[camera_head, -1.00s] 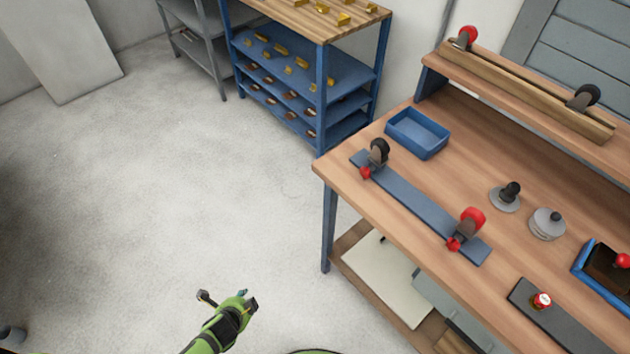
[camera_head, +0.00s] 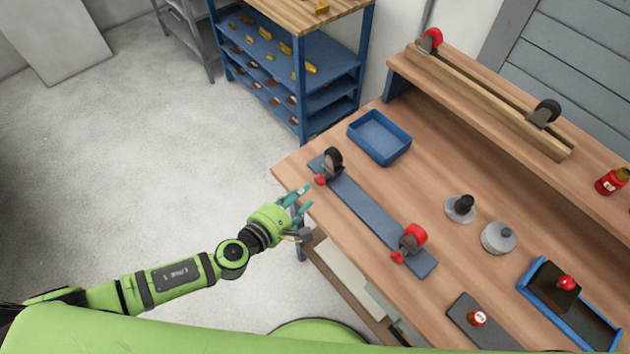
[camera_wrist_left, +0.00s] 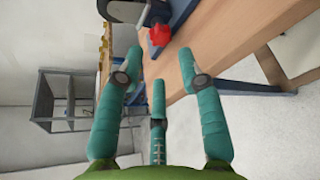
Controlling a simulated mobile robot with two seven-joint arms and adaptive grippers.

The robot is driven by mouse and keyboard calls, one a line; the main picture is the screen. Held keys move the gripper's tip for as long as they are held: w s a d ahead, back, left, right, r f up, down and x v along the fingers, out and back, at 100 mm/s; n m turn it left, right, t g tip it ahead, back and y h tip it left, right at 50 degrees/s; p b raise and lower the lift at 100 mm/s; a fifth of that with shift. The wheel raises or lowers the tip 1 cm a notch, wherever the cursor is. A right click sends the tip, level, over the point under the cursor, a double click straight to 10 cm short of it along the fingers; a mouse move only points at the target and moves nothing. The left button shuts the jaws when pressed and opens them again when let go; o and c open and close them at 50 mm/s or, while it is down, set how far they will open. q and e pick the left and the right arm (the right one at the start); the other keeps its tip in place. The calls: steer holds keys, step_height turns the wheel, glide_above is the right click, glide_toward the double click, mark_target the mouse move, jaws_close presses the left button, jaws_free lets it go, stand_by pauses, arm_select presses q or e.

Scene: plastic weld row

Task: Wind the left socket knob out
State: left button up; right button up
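A blue-grey rail (camera_head: 372,215) lies along the bench's front edge with two sockets on it. The left one holds a dark wheel-like part (camera_head: 333,161), and its small red knob (camera_head: 320,180) points toward the front edge. My left gripper (camera_head: 304,203) is just off that edge, short of the knob, with teal fingers apart and empty. In the left wrist view the red star-shaped knob (camera_wrist_left: 159,36) shows beyond the open fingertips, apart from them. The right socket holds a red wheel (camera_head: 416,235) with its own red knob (camera_head: 397,257). My right gripper is not in view.
The wooden bench (camera_head: 300,165) carries a blue tray (camera_head: 379,137) behind the left socket. Further right are a dark-knobbed disc (camera_head: 460,208), a grey round weight (camera_head: 498,238) and a blue box (camera_head: 590,325). A blue shelf rack (camera_head: 300,75) stands behind. Floor left of the bench is clear.

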mark_target(318, 182)
arm_select(q)
steer(key=x, duration=0.7)
jaws_close()
